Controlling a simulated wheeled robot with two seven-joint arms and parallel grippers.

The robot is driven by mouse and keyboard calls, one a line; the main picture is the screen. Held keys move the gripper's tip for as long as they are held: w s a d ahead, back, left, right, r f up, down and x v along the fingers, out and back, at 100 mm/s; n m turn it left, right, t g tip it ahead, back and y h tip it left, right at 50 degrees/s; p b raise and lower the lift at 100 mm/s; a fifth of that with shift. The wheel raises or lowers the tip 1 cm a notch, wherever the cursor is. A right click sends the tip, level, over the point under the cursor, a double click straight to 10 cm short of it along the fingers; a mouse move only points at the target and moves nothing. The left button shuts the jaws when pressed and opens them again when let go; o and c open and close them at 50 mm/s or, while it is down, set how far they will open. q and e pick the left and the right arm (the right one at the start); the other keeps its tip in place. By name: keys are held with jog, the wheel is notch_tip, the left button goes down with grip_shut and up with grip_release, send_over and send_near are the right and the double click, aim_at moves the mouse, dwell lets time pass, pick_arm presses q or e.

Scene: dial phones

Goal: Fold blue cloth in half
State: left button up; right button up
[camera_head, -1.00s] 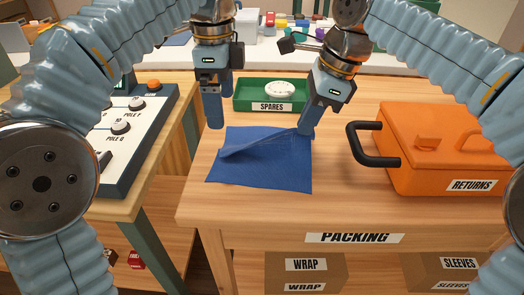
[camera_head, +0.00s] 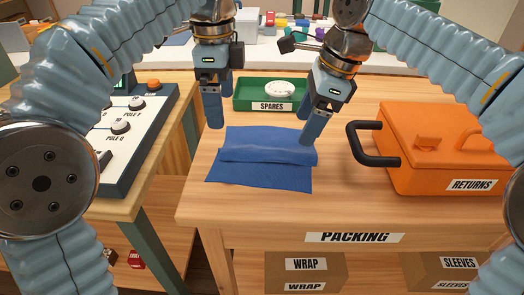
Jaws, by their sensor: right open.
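The blue cloth (camera_head: 262,174) lies on the packing table. A raised, rolled-over band crosses its middle from left to right, and cloth lies flat both behind and in front of the band. My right gripper (camera_head: 315,130) is open, with its near fingertip just above or at the band's right end; I cannot tell if it touches. My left gripper (camera_head: 220,112) hangs above the table behind the cloth's left corner, with its fingers apart and nothing between them.
A green SPARES tray (camera_head: 243,102) with a white round part (camera_head: 280,89) stands behind the cloth. An orange RETURNS box (camera_head: 440,165) with a black handle (camera_head: 362,145) is close on the right. A control panel (camera_head: 135,135) stands on the left table. Bare wood lies in front of the cloth.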

jog(key=o, duration=0.4)
jog(key=shift+r, duration=0.1)
jog(key=shift+h, duration=0.9)
jog(key=shift+d+r, duration=0.15)
jog(key=shift+r, duration=0.8)
jog(key=shift+d+r, duration=0.2)
jog(key=shift+r, duration=0.7)
jog(key=shift+d+r, duration=0.15)
jog(key=shift+r, duration=0.8)
